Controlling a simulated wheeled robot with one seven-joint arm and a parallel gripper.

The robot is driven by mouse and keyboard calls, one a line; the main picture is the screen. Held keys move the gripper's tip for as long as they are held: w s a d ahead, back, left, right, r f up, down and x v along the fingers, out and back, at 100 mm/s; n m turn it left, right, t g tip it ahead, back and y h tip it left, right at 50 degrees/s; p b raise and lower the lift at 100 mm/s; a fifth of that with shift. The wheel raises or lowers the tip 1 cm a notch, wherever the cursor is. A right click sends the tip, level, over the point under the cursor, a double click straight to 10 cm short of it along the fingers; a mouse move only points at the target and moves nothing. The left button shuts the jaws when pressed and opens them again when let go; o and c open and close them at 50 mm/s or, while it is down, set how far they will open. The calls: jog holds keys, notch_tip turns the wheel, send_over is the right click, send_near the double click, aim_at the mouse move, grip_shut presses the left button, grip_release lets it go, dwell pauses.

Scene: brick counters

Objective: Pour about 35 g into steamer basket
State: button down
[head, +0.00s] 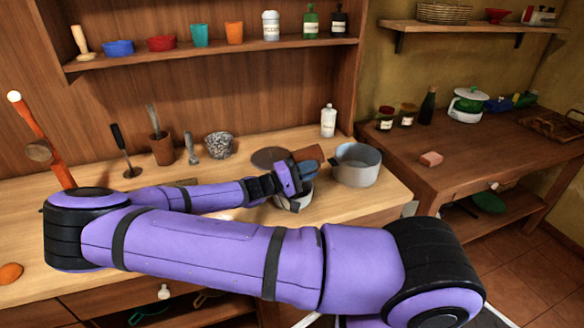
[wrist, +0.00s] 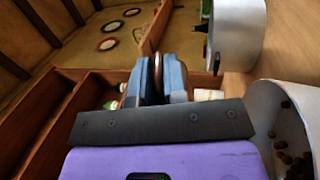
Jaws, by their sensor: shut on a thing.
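My gripper (head: 308,170) is shut on a brown cup (head: 309,152), which is tilted on its side above the counter. In the wrist view the blue fingers (wrist: 161,78) close on a thin brown edge; the cup's mouth and contents are hidden. A pale round vessel (head: 297,203), probably the steamer basket, stands under the gripper, partly hidden by my arm. It also shows in the wrist view (wrist: 262,108), with several small brown pieces (wrist: 287,150) inside. I cannot tell whether anything is falling from the cup.
A grey pot (head: 357,168) stands close right of the cup, near the counter's right end. A dark round plate (head: 271,158) lies behind the gripper. A white bottle (head: 328,121) stands at the back. A speckled bowl (head: 218,145) and utensil pot (head: 161,147) stand left.

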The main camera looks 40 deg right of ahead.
jog(key=shift+a+r+h, duration=0.1)
jog(key=shift+r+h, duration=0.2)
jog(key=shift+r, duration=0.05)
dwell(0.6)
jog(key=shift+s+d+f+y, duration=0.1)
jog(key=shift+d+f+y, duration=0.1)
jog(key=shift+f+y, duration=0.3)
jog(key=shift+d+f+y, duration=0.15)
jog(key=shift+f+y, duration=0.3)
jog(key=shift+y, duration=0.05)
jog(key=shift+s+d+f+t+y+p, duration=0.3)
jog(key=shift+d+f+t+y+p, duration=0.45)
jog(key=shift+y, duration=1.4)
jog(key=shift+s+d+f+t+y+p, duration=0.3)
jog(key=shift+d+t+y+p, duration=0.5)
jog(key=shift+y, duration=1.3)
jog(key=shift+s+d+f+t+y+p, duration=0.25)
jog(key=shift+d+f+t+y, duration=0.55)
jog(key=shift+y, duration=1.35)
jog(key=r, duration=0.1)
jog(key=d+r+y, duration=0.1)
jog(key=r, duration=0.1)
jog(key=d+r+y+p, duration=0.1)
jog(key=r, duration=0.1)
jog(key=shift+s, duration=0.25)
jog(key=shift+s+d+r+m+t+y+p, duration=0.1)
jog(key=shift+d+r+m+t+y+p, duration=0.2)
jog(key=shift+y+p, duration=0.15)
